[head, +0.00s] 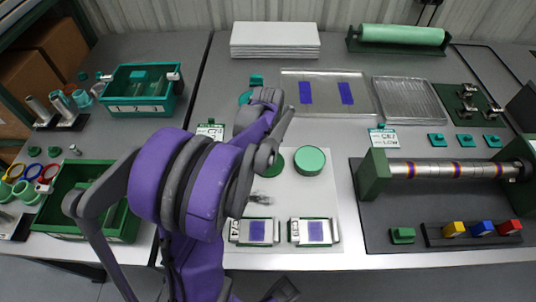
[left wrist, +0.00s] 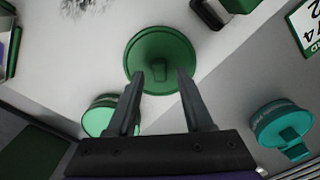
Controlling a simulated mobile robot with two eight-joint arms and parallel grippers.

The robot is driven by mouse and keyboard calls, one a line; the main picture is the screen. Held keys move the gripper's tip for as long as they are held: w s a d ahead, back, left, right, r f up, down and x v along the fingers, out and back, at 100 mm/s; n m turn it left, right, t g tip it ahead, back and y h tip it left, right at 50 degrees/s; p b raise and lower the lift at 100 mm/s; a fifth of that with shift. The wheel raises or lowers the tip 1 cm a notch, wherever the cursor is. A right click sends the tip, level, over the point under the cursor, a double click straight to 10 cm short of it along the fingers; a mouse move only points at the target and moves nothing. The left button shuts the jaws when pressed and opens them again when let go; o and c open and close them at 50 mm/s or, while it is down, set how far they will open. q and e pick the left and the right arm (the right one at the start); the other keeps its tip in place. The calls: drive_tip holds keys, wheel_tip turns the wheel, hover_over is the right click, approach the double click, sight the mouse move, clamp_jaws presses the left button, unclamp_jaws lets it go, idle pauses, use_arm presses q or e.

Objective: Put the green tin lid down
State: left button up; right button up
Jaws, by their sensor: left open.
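The green tin lid (left wrist: 160,48) is a round dark green disc with a small raised grip. In the left wrist view it lies in front of my left gripper (left wrist: 161,72), whose fingers are apart on either side of the grip. I cannot tell whether the fingers touch it. In the head view the lid (head: 274,166) is partly hidden by my left arm, over the white mat (head: 330,195). A round green tin (head: 310,161) stands just to its right; it also shows in the left wrist view (left wrist: 104,118). My right gripper is not in view.
Two framed pieces (head: 254,232) (head: 314,232) lie at the mat's front. A teal round piece (left wrist: 283,128) is near my gripper. A green roller stand (head: 374,178) is on the right, green bins (head: 62,221) on the left. The mat's right part is clear.

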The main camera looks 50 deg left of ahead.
sight(268, 158)
use_arm(q)
wheel_tip(268, 158, up, 11)
drive_tip(key=p, duration=0.2)
drive_tip(key=s+d+f+t, duration=0.1)
drive_tip(key=s+d, duration=0.1)
drive_tip(key=d, duration=0.6)
drive_tip(key=s+d+f+t, duration=0.2)
drive_tip(key=d, duration=0.6)
drive_tip(key=s+d+f+m+t, duration=0.1)
drive_tip(key=s+d+f+t, duration=0.1)
drive_tip(key=d, duration=0.6)
drive_tip(key=shift+s+d+f, duration=0.25)
drive_tip(key=shift+s+d, duration=0.05)
drive_tip(key=shift+s, duration=0.1)
